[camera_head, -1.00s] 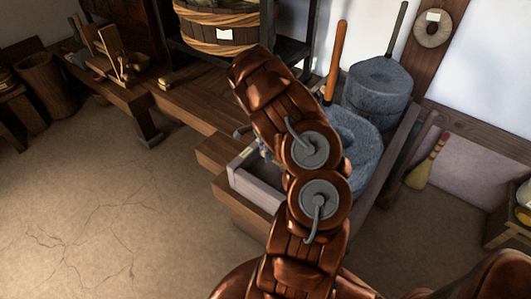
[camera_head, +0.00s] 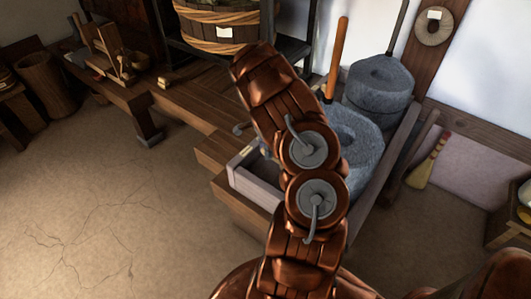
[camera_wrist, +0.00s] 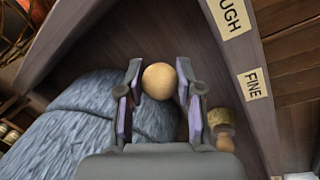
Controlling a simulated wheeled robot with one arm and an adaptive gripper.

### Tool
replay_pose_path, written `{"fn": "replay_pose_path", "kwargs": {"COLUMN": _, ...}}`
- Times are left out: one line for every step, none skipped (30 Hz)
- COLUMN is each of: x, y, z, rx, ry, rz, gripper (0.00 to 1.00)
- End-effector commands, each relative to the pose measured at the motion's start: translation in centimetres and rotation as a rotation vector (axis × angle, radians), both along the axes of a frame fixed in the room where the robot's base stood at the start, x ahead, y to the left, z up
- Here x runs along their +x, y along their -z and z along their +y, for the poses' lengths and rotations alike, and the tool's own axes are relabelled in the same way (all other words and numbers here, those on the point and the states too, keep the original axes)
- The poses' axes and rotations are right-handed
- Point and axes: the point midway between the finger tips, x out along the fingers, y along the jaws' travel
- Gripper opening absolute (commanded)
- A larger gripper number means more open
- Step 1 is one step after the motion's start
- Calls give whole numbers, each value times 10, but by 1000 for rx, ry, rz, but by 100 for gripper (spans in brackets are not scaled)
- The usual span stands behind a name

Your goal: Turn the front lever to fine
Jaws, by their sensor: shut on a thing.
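In the wrist view, my gripper (camera_wrist: 160,85) has its two fingers on either side of a round, pale wooden knob (camera_wrist: 159,79), and is shut on it. I take the knob for the front lever's end; the rest of the lever is hidden. A FINE label (camera_wrist: 253,84) and a label reading "UGH" (camera_wrist: 230,14), cut off at the top, are fixed on the wooden board to the right. The knob stands apart from both, roughly level in the picture with FINE. In the head view my arm hides the gripper and knob.
A grey quern stone (camera_head: 356,150) lies beside my arm, with an orange upright handle (camera_head: 337,58) near it. Another stone (camera_head: 380,82) stands behind. A pale wooden trough wall (camera_head: 255,187) is left of my arm. A tan stubby piece (camera_wrist: 221,124) sits right of my fingers. The left floor is clear.

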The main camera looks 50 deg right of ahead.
Motion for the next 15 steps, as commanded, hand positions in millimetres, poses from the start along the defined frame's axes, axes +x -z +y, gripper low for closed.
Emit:
{"fn": "replay_pose_path", "kwargs": {"x": 2, "y": 4, "z": 0, "rx": 1, "ry": 18, "rz": -1, "gripper": 0}}
{"fn": "replay_pose_path", "kwargs": {"x": 3, "y": 4, "z": -1, "rx": 1, "ry": 31, "rz": -2, "gripper": 0}}
{"fn": "replay_pose_path", "kwargs": {"x": 4, "y": 4, "z": -2, "rx": 2, "ry": 48, "rz": -1, "gripper": 0}}
{"fn": "replay_pose_path", "kwargs": {"x": 4, "y": 4, "z": -2, "rx": 2, "ry": 62, "rz": -1, "gripper": 0}}
{"fn": "replay_pose_path", "kwargs": {"x": 5, "y": 4, "z": -3, "rx": 3, "ry": 78, "rz": -1, "gripper": 0}}
{"fn": "replay_pose_path", "kwargs": {"x": 6, "y": 4, "z": -5, "rx": 1, "ry": 97, "rz": -1, "gripper": 0}}
{"fn": "replay_pose_path", "kwargs": {"x": 7, "y": 3, "z": -5, "rx": 3, "ry": 114, "rz": -1, "gripper": 0}}
{"fn": "replay_pose_path", "kwargs": {"x": 7, "y": 3, "z": -7, "rx": 2, "ry": 129, "rz": -1, "gripper": 0}}
{"fn": "replay_pose_path", "kwargs": {"x": 8, "y": 3, "z": -8, "rx": 2, "ry": 150, "rz": -1, "gripper": 0}}
{"fn": "replay_pose_path", "kwargs": {"x": 9, "y": 3, "z": -9, "rx": 2, "ry": 169, "rz": -2, "gripper": 0}}
{"fn": "replay_pose_path", "kwargs": {"x": 10, "y": 3, "z": -10, "rx": 1, "ry": 183, "rz": -2, "gripper": 0}}
{"fn": "replay_pose_path", "kwargs": {"x": 11, "y": 2, "z": -12, "rx": 1, "ry": 206, "rz": -1, "gripper": 0}}
{"fn": "replay_pose_path", "kwargs": {"x": 11, "y": 2, "z": -13, "rx": 1, "ry": 226, "rz": -2, "gripper": 0}}
{"fn": "replay_pose_path", "kwargs": {"x": 12, "y": 2, "z": -14, "rx": 1, "ry": 243, "rz": -1, "gripper": 0}}
{"fn": "replay_pose_path", "kwargs": {"x": 14, "y": 2, "z": -16, "rx": 1, "ry": 267, "rz": -2, "gripper": 0}}
